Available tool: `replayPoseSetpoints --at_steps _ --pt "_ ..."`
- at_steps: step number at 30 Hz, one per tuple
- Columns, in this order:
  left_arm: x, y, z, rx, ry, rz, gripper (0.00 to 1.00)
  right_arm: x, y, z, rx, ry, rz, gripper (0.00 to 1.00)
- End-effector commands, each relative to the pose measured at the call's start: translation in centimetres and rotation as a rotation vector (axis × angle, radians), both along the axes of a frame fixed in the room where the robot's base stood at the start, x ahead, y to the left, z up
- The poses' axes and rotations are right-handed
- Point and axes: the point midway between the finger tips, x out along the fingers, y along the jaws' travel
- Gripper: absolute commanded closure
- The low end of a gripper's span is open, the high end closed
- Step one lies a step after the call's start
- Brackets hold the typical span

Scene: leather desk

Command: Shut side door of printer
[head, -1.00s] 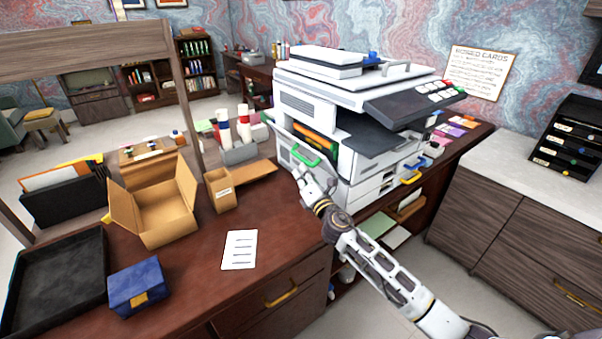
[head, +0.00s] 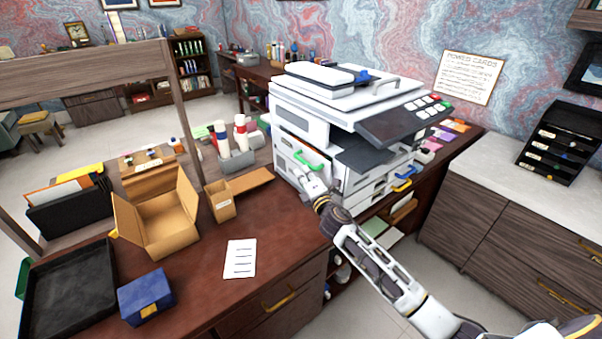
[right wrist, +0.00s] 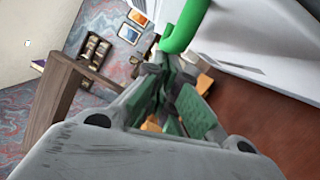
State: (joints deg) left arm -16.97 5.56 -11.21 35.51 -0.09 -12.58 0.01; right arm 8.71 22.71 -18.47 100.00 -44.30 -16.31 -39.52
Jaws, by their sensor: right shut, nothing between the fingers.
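The white printer (head: 300,97) stands on the dark desk in the head view. Its side door (head: 288,150) has a green handle (head: 308,163) and sits close to the printer's side. A little colour from inside still shows at its upper edge; I cannot tell whether it is fully flush. My right gripper (head: 308,181) is shut and empty, just below and in front of the handle. In the right wrist view the green handle (right wrist: 182,24) is right beside the fingers (right wrist: 177,85), and the pale door fills the upper right. Contact is unclear. My left gripper is out of view.
An open cardboard box (head: 168,222), a small brown holder (head: 221,205), a white paper (head: 240,258), a blue box (head: 147,297) and a black tray (head: 75,308) are on the desk. The desk between paper and printer is clear. A pale-topped cabinet (head: 500,160) stands at right.

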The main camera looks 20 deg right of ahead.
Motion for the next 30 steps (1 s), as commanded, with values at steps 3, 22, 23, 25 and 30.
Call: replayPoseSetpoints --at_steps 3,22,23,25,30 --pt "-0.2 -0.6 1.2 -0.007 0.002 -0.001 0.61 0.1 -0.4 0.7 0.041 0.016 0.000 1.00" --pt "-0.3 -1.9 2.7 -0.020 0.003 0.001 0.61 0.4 -1.1 1.2 0.134 0.049 0.000 1.00" --pt "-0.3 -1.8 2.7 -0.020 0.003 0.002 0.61 0.4 -1.1 1.2 0.134 0.049 0.000 1.00" --pt "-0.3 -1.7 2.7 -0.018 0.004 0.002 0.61 0.4 -1.1 1.2 0.134 0.049 0.000 1.00" --pt "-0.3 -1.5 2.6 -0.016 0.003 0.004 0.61 0.4 -1.1 1.2 0.134 0.049 0.000 1.00"
